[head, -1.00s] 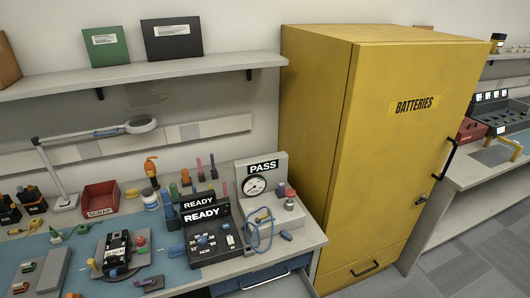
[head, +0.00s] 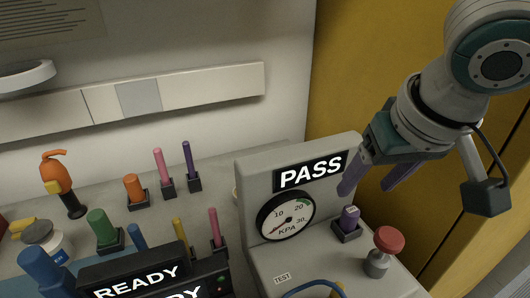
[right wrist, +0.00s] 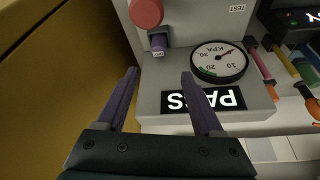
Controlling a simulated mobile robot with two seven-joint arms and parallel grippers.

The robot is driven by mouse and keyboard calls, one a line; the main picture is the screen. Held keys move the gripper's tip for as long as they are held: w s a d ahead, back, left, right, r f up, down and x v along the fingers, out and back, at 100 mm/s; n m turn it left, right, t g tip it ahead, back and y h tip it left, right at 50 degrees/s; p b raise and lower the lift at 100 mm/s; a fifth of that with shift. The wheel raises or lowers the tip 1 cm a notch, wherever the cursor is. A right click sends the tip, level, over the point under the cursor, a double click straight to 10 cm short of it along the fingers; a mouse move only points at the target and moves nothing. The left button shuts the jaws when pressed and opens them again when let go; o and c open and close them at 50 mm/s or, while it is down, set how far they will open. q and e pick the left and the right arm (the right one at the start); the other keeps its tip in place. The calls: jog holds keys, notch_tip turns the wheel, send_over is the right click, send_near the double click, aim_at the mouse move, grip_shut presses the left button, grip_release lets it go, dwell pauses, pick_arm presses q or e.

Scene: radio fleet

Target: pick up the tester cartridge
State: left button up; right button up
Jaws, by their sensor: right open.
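The tester cartridge appears to be the short purple cylinder (head: 349,219) standing in a small dark holder on the grey tester (head: 253,223), right of the round gauge (head: 286,216). It also shows in the right wrist view (right wrist: 158,42), where a small pale label is visible on it. My right gripper (head: 367,190) is open and empty, its two purple fingers pointing down above the cartridge and apart from it. In the right wrist view the cartridge lies beyond the gap between the fingertips (right wrist: 160,73). My left gripper is out of view.
A red mushroom button (head: 389,239) stands close to the right of the cartridge. The PASS sign (head: 310,171) rises behind it. The yellow cabinet (head: 345,75) is at the right. Several coloured cylinders in holders, one orange (head: 134,187), stand left of the tester.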

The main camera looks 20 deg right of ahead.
aim_at(353, 211)
jog(key=x, duration=0.3)
jog(key=shift+s+f, duration=0.3)
jog(key=shift+f, duration=0.1)
jog(key=b+x, duration=0.1)
jog(key=x, duration=0.3)
jog(key=shift+s+d+f, duration=0.1)
jog(key=shift+d+f, duration=0.05)
jog(key=shift+f, duration=0.15)
jog(key=shift+w+f+b, duration=0.25)
jog(key=shift+f+b, duration=0.05)
jog(key=shift+f, duration=0.2)
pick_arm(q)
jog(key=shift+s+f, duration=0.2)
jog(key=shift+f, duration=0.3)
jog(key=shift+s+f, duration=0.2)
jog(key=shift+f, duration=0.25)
pick_arm(e)
grip_shut()
